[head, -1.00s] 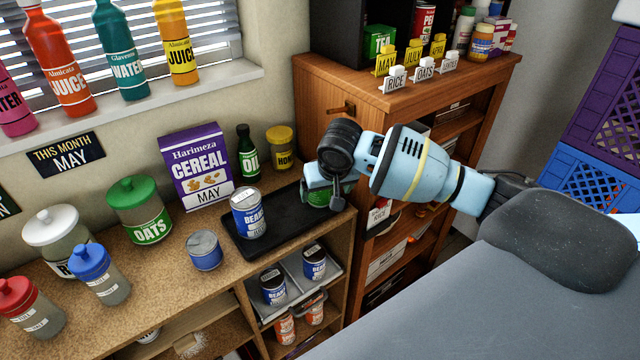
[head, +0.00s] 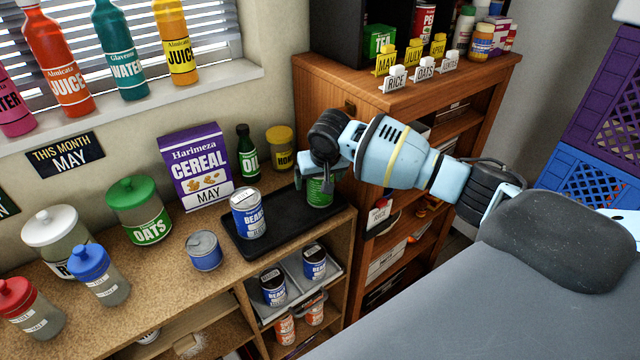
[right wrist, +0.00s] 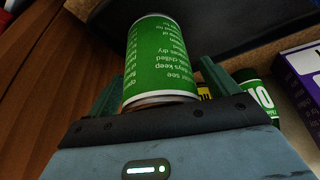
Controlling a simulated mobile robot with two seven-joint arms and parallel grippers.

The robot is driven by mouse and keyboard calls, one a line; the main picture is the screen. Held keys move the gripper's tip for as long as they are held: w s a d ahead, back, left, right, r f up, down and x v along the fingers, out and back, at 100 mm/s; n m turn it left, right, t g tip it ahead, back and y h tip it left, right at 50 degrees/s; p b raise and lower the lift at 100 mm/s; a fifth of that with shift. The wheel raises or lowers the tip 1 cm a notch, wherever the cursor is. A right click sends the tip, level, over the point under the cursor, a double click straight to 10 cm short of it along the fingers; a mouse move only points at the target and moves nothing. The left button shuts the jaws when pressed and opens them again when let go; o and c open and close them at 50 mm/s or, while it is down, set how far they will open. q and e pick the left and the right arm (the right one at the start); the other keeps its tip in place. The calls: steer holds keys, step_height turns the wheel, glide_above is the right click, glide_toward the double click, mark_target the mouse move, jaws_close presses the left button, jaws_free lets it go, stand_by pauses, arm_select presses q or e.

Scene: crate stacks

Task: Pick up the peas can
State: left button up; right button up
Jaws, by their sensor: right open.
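A green can (head: 319,191), which I take to be the peas can, stands on the black tray (head: 262,240) near its right end. Its top is hidden by my right gripper (head: 322,180) in the head view. In the right wrist view the green can (right wrist: 158,58) fills the space between the two fingers of my right gripper (right wrist: 152,85). The fingers are open, one on each side of the can, and whether either touches it is unclear. My left gripper is not in view.
A blue beans can (head: 248,213) stands left on the same tray. A honey jar (head: 280,148), an oil bottle (head: 247,153) and a cereal box (head: 195,167) stand behind. The wooden cabinet (head: 325,95) rises close to the right.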

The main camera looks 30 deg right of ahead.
steer(key=c, duration=1.4)
steer(key=shift+o, duration=0.2)
steer(key=shift+r, duration=0.1)
